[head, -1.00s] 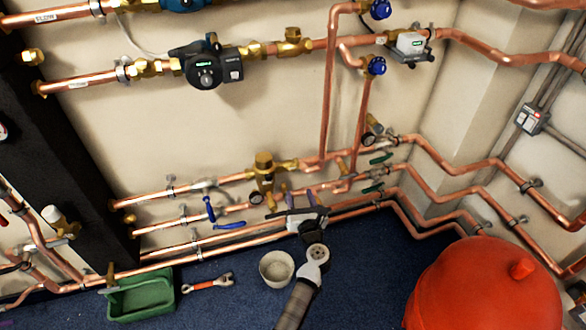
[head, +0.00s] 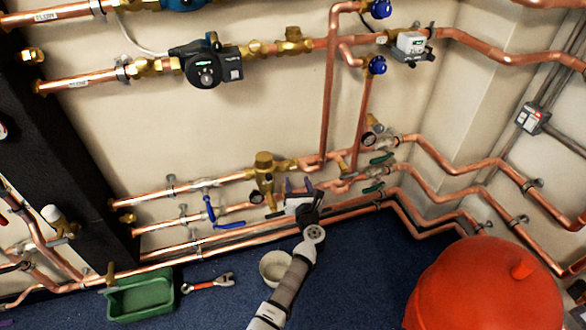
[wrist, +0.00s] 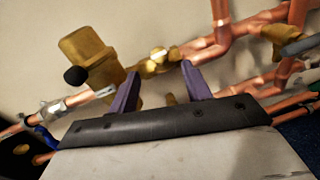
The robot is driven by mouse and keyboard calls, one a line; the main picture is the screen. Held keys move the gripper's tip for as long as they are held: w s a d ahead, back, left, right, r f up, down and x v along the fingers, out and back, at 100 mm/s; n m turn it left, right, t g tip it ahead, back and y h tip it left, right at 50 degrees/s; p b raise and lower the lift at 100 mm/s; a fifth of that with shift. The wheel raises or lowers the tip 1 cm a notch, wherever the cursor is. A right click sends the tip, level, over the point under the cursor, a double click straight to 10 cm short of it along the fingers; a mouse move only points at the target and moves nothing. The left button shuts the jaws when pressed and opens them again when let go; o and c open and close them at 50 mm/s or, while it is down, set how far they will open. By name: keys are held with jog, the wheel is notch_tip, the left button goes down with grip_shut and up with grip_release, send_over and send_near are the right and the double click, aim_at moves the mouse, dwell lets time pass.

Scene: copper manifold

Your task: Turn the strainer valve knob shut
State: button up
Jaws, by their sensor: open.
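A brass valve body (head: 264,162) stands on the upper of the low copper pipes in the head view. It fills the upper left of the wrist view (wrist: 88,48), with a round black knob (wrist: 75,76) on its near side. I cannot tell for sure whether this is the strainer valve knob. My gripper (head: 298,184) is just right of and below the brass body in the head view. Its two purple fingers stand apart in the wrist view (wrist: 158,82), with nothing held between them. The black knob lies left of both fingers. My gripper hides part of the lower pipes.
A blue lever (head: 209,209) is left of the brass body. Green levers (head: 380,158) are on the pipes to the right. A white bucket (head: 272,270), a wrench (head: 209,283) and a green tray (head: 123,302) are on the blue floor. A large red tank (head: 485,290) stands right.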

aim_at(293, 168)
jog(key=shift+w+a+b, duration=0.15)
jog(key=shift+w+a, duration=0.1)
jog(key=shift+w, duration=1)
jog(key=shift+w+a+b, duration=0.15)
jog(key=shift+w+a, duration=0.15)
jog(key=shift+w, duration=0.9)
jog(key=shift+w+a+b, duration=0.15)
jog(key=shift+w+a, duration=0.1)
jog(key=shift+w, duration=1)
jog(key=c, duration=1)
